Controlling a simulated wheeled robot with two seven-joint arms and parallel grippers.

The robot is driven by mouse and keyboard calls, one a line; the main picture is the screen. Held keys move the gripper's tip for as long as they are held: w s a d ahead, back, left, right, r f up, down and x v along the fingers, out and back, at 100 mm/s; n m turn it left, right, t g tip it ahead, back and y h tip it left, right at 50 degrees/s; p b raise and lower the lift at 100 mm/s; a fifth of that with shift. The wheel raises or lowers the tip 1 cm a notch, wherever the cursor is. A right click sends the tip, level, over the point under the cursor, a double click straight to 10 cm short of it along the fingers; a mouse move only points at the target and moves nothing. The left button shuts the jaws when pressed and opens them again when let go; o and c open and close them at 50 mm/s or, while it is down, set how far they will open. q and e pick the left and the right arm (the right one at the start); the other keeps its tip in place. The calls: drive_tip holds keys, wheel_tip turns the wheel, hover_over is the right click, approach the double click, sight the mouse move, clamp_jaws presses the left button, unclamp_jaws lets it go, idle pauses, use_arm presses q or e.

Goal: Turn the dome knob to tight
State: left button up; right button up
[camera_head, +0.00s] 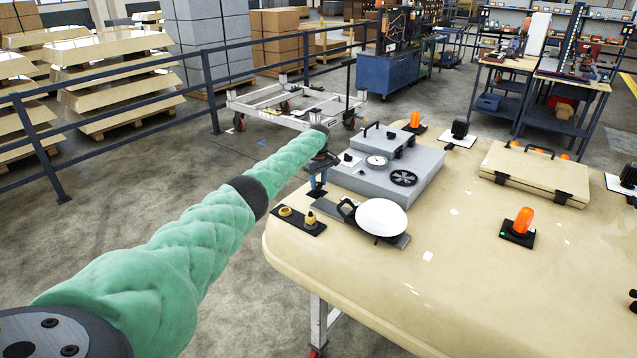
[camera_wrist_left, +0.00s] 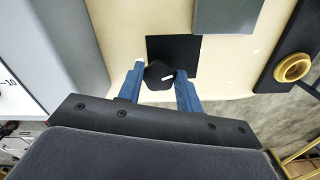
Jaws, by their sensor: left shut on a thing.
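A black knob (camera_wrist_left: 156,71) with a short white mark on top sits on a dark square plate (camera_wrist_left: 183,49) in the left wrist view. The blue fingers of my left gripper (camera_wrist_left: 160,76) are on both sides of the knob, shut on it. The white mark slants up slightly to the right. No tight marking is readable. My right gripper is not in view.
A grey box with dials (camera_head: 425,163) stands right beside my left gripper. A small dark plate with brass fittings (camera_head: 287,211) lies in front of it. A cream case (camera_head: 535,171) and an orange beacon (camera_head: 523,221) are farther right. The cream panel's (camera_head: 420,290) front is mostly clear.

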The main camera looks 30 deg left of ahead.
use_arm(q)
drive_tip(key=m, duration=0.3)
drive_tip(key=shift+b, duration=0.4)
drive_tip(key=m, duration=0.3)
drive_tip(key=shift+a+b, duration=0.1)
drive_tip(key=shift+b, duration=0.2)
drive_tip(key=m+b, duration=0.1)
drive_tip(key=m, duration=0.3)
drive_tip(key=shift+s+a+r, duration=0.1)
drive_tip(key=m, duration=0.3)
drive_tip(key=shift+b, duration=0.35)
drive_tip(key=m, duration=0.2)
drive_tip(key=m+b, duration=0.1)
drive_tip(key=m, duration=0.1)
drive_tip(key=shift+a+m, duration=0.2)
drive_tip(key=shift+m, duration=0.1)
drive_tip(key=shift+r+m+b, duration=0.1)
drive_tip(key=shift+m+b, duration=0.2)
drive_tip(key=shift+m, duration=0.9)
drive_tip(key=shift+a+m, duration=0.1)
drive_tip(key=shift+m, duration=0.6)
drive_tip(key=shift+r+m, duration=0.1)
drive_tip(key=shift+m, duration=0.3)
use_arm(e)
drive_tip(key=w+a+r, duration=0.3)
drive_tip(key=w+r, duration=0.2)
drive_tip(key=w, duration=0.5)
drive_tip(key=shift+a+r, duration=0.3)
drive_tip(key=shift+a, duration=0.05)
